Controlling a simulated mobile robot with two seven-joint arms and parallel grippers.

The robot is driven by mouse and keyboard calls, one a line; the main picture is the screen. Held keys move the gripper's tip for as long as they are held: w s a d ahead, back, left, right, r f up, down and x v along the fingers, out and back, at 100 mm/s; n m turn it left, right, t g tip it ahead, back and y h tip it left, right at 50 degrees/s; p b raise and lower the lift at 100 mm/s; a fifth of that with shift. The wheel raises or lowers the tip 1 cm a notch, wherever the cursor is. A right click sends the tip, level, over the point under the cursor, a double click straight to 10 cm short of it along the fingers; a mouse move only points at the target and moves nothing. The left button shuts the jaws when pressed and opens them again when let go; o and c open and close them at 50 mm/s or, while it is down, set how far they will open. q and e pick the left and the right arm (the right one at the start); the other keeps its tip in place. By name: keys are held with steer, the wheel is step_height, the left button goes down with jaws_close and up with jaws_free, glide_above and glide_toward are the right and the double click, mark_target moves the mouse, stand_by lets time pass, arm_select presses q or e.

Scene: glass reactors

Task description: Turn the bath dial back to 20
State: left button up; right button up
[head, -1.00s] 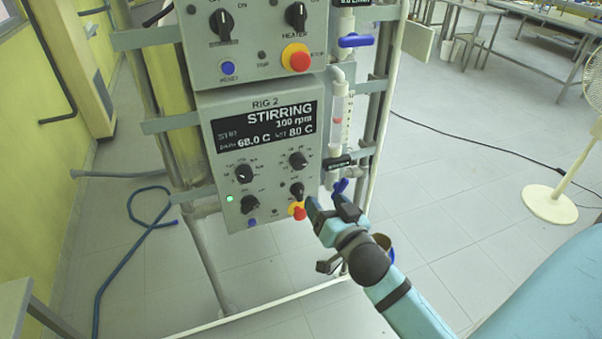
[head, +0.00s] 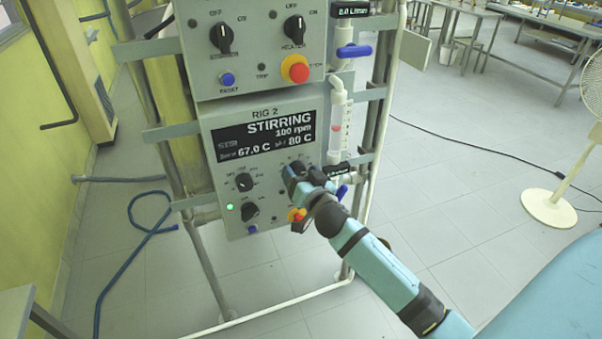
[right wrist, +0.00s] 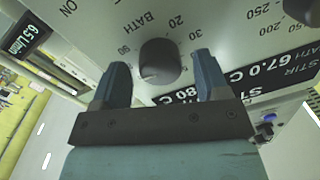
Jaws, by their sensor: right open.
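The bath dial (right wrist: 159,59) is a dark round knob on the grey panel, with BATH and a number scale around it in the right wrist view. A light mark shows on its edge; I cannot read its setting surely. My right gripper (right wrist: 161,84) is open, with one finger to each side of the dial and no clear contact. In the head view my right gripper (head: 304,176) is at the panel's right side and hides this dial. The RIG 2 display (head: 265,136) reads STIRRING, 100 rpm, 67.0 C and a set value of 80 C. My left gripper is not in view.
Other black knobs (head: 244,182) sit left on the panel. A red and yellow stop button (head: 296,215) is just below my right gripper. A glass tube with a blue valve (head: 354,51) runs close along the right side.

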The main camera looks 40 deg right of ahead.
steer(key=c, duration=0.9)
